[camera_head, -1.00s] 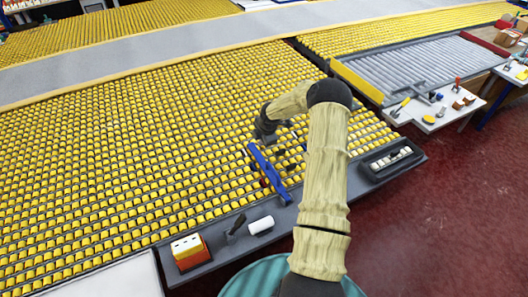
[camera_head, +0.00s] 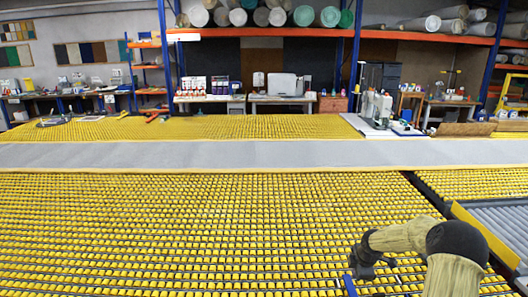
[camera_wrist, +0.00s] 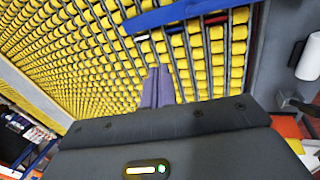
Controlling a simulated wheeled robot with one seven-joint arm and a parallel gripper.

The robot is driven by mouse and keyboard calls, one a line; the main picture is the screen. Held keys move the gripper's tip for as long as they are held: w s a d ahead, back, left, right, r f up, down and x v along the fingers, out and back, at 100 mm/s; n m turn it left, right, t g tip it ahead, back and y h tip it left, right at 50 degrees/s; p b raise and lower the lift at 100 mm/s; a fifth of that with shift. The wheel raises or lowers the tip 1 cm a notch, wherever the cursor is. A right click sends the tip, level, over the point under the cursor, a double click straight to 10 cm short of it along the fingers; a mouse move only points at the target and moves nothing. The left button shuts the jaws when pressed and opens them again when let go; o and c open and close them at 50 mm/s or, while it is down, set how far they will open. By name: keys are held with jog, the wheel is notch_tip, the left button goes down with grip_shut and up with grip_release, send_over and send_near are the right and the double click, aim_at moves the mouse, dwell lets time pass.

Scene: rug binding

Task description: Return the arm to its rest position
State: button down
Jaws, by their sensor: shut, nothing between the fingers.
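My arm in its tan sleeve reaches in at the lower right of the head view, bent at a dark joint. My gripper (camera_wrist: 158,88) shows in the wrist view as two purplish-grey fingers pressed together, with nothing between them. They are over the yellow roller table (camera_head: 200,230), apart from the blue bar (camera_wrist: 185,13) that crosses the top of the wrist view. A small piece of that bar also shows at the bottom edge of the head view (camera_head: 348,285). In the head view the dark wrist end hangs over the rollers; its fingertips are hard to make out.
A grey strip (camera_head: 200,154) runs across the roller table. A bed of grey rollers (camera_head: 506,226) lies at the right edge. In the wrist view a white roll (camera_wrist: 308,57) lies on the dark table edge at right. Benches and shelving with rolls stand at the back.

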jog(key=s+a+r+m, duration=0.3)
jog(key=s+a+r, duration=0.25)
jog(key=a, duration=0.25)
jog(key=s+a+r+m, duration=0.3)
jog(key=s+a+m, duration=0.1)
jog(key=s, duration=0.4)
jog(key=s+a+r+m, duration=0.3)
jog(key=s+a+m, duration=0.1)
jog(key=s, duration=0.4)
jog(key=s+a+r+m+g, duration=0.1)
jog(key=s+a+r+m, duration=0.3)
jog(key=s, duration=0.4)
jog(key=shift+s+m, duration=0.2)
jog(key=shift+m, duration=0.6)
jog(key=shift+r, duration=0.1)
